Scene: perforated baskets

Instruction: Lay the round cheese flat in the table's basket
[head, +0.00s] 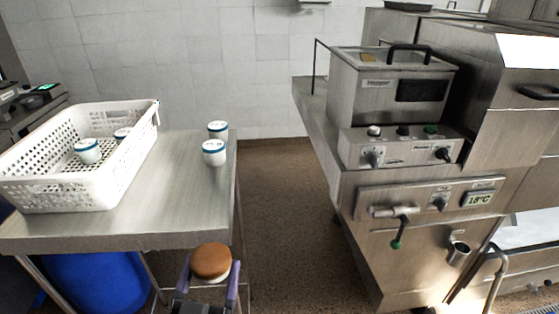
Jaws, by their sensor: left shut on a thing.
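The round cheese (211,261), with an orange-brown top and pale side, is between the purple fingers of my left gripper (208,284). The gripper is shut on it and holds it in front of the table's near right corner, apart from the basket. The cheese's top is tilted toward the camera. The table's basket (62,194) is white, perforated and open at the top, and stands on the left part of the steel table. My right gripper is not in view.
In the basket are two white tubs with blue bands, one (87,151) near the middle and one (122,134) partly hidden by the wall. Two similar tubs (215,152) (218,129) stand by the table's (170,190) right edge. A steel fryer unit (390,90) stands right, across a floor gap.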

